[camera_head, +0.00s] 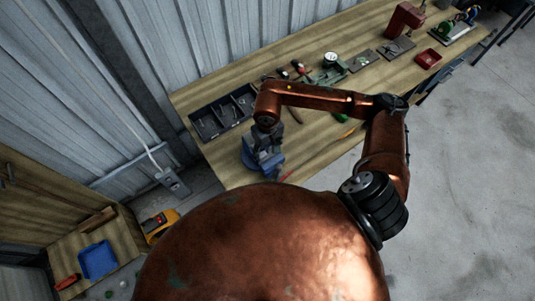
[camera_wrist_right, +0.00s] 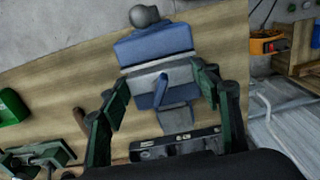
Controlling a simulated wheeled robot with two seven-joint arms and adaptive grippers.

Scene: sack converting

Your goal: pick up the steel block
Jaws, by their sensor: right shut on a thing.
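My right gripper (camera_head: 267,160) is over the blue vise (camera_head: 247,158) at the near left end of the workbench. In the right wrist view its green fingers (camera_wrist_right: 162,86) are closed on either side of a pale grey steel block (camera_wrist_right: 148,78). The block lies across the blue vise (camera_wrist_right: 155,47), apparently at its jaws. I cannot tell whether it is clear of them. The block is too hidden by the gripper to make out in the head view. My left gripper is not in view.
A dark compartment tray (camera_head: 222,116) lies behind the vise by the wall. Hand tools, a green dial gauge stand (camera_head: 329,68) and a red machine (camera_head: 404,20) stand along the workbench (camera_head: 222,172). A blue bin (camera_head: 98,260) sits at lower left. Floor at right is clear.

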